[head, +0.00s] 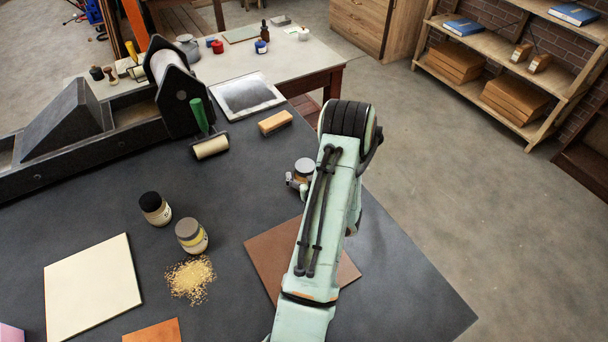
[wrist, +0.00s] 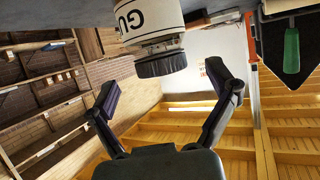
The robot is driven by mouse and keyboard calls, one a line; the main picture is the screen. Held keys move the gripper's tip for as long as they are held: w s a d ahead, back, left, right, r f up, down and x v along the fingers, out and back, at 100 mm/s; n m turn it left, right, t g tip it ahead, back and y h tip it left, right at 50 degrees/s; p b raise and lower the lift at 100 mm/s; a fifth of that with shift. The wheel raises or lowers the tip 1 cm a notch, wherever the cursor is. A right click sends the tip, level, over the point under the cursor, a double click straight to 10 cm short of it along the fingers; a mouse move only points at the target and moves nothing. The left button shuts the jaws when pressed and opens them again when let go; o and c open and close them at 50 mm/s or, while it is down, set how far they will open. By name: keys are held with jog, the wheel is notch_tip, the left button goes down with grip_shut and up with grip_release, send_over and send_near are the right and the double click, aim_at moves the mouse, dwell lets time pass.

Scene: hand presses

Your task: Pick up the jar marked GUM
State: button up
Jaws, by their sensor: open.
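The jar marked GUM (wrist: 150,22) shows in the wrist view, upside down in the picture, with a pale label reading "GU", the rest cut off, and a dark grey ridged lid. My gripper (wrist: 162,76) is open, its two dark fingers spread on either side of the lid in the picture. Nothing is held. In the head view a jar (head: 304,168), apparently this one, stands on the dark table, partly hidden behind my arm. Part of my gripper (head: 294,182) shows at its left side; the rest is hidden.
Two other jars, one dark-lidded (head: 155,209) and one grey-lidded (head: 191,236), stand left beside spilled grains (head: 190,278). A brown board (head: 262,250) lies under my arm. A green-handled roller (head: 207,138) and a wooden block (head: 275,122) lie farther back. The right table corner is clear.

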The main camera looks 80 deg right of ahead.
jog(key=shift+x, duration=1.85)
jog(key=c, duration=1.3)
